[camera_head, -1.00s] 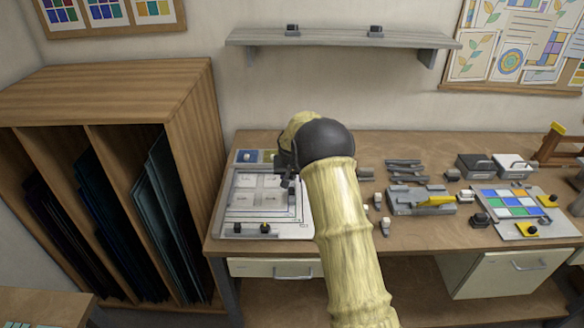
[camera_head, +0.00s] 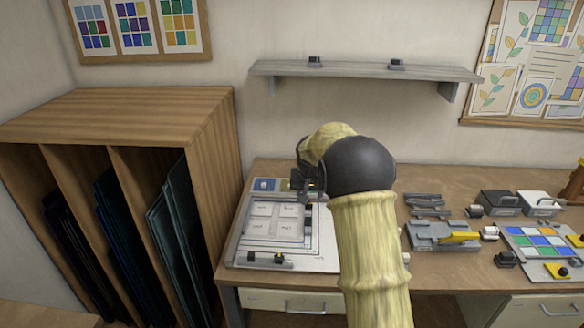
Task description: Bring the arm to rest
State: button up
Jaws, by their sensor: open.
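My arm rises from the bottom of the head view, pale and bamboo-like with a dark round joint. My gripper (camera_head: 303,184) is a small dark shape left of that joint, open, over the back right part of a light work board (camera_head: 240,257) on the bench. I see nothing held in it, though its fingers are small and partly hidden by the arm.
The wooden bench (camera_head: 440,272) holds a grey tool with a yellow handle (camera_head: 440,237), dark bars, two lidded boxes and a coloured glass panel (camera_head: 538,245) at right. A wooden rack (camera_head: 130,115) of glass sheets stands at left. A grey shelf (camera_head: 365,70) hangs above.

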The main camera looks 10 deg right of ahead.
jog(key=s+a+f+n, duration=0.1)
jog(key=s, duration=1.6)
jog(key=s+a+f+n+g+y, duration=0.1)
jog(key=s+a, duration=0.1)
jog(key=s, duration=1.5)
jog(key=shift+s+n+g, duration=0.2)
jog(key=shift+n+g, duration=0.1)
jog(key=shift+w+a, duration=0.1)
jog(key=shift+s, duration=0.2)
jog(key=shift+w, duration=0.15)
jog(key=shift+c, duration=0.6)
